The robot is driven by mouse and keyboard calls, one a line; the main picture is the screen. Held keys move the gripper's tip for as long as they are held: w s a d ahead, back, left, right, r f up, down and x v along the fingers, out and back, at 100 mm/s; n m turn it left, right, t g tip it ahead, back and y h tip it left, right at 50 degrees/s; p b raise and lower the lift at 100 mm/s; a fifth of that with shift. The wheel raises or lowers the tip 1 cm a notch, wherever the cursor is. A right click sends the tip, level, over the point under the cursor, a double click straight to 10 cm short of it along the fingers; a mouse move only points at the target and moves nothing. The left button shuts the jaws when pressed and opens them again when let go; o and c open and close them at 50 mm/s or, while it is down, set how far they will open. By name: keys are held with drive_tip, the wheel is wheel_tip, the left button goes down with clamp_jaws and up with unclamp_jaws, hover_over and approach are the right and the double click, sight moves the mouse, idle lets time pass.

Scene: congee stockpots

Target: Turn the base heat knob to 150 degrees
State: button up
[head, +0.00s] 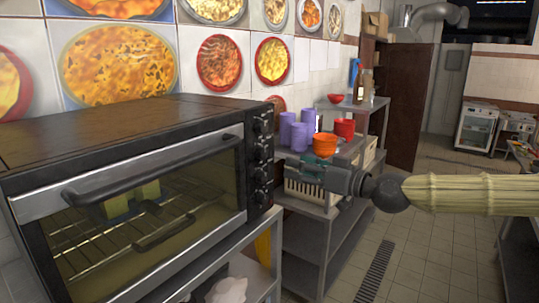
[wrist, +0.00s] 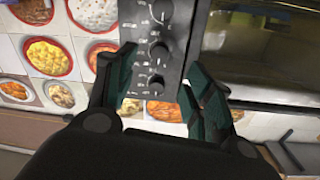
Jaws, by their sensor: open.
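A black toaster oven (head: 130,185) stands at the left of the head view with its glass door shut. Its control panel at the right end carries a column of dark round knobs (head: 261,150). The wrist view looks at this panel roughly upside down, with several knobs (wrist: 158,53) in a row; the labels are too small to read, so I cannot tell which one is base heat. My gripper (head: 308,168) is open just right of the panel. In the wrist view its fingers (wrist: 161,68) stand either side of the panel's lower pictured knobs, apparently holding nothing.
A metal shelf unit (head: 300,222) behind my gripper holds purple cups (head: 298,136), orange bowls (head: 325,145) and a white basket. Food pictures cover the wall. The tiled floor (head: 415,255) to the right is open.

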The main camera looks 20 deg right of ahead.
sight(265, 155)
drive_tip(key=shift+r+p+x, duration=0.15)
drive_tip(key=shift+p+x, duration=0.5)
drive_tip(key=shift+x, duration=1.1)
drive_tip(key=shift+r+p+x, duration=0.15)
drive_tip(key=shift+p+x, duration=0.45)
drive_tip(key=shift+x, duration=1.2)
drive_tip(key=shift+r+p+x, duration=0.15)
drive_tip(key=shift+p+x, duration=0.5)
drive_tip(key=shift+x, duration=1.1)
drive_tip(key=c, duration=1)
